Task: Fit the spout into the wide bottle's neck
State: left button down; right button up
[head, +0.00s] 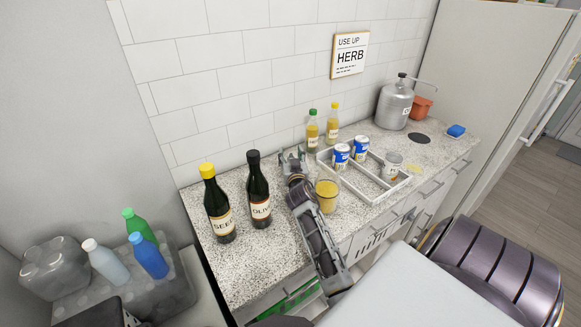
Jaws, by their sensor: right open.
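Two dark bottles stand upright on the speckled counter: one with a yellow cap and a label reading SEED (218,205), one with a black cap and a label starting OLI (259,190). The SEED bottle looks slightly wider, but I cannot tell for sure which is the wide bottle. I cannot make out a loose spout. My right gripper (292,156) is open near the wall, right of the OLI bottle and apart from it; nothing clear shows between its fingers. My left gripper is not in view.
A glass of yellow liquid (327,195) stands close to my right arm. A white divided tray (371,189) holds several cans. Behind it stand two small yellow bottles (312,131). A silver canister (394,104) and an orange pot (421,108) are at the far right.

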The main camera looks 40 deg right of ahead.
jog(key=shift+s+r, duration=0.1)
jog(key=shift+c, duration=0.4)
jog(key=c, duration=0.5)
grip_shut()
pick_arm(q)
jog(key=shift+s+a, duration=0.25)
pick_arm(e)
notch_tip(320, 180, up, 8)
jog(key=shift+r+p, duration=0.25)
jog(key=shift+p, duration=0.1)
jog(key=shift+r, duration=0.7)
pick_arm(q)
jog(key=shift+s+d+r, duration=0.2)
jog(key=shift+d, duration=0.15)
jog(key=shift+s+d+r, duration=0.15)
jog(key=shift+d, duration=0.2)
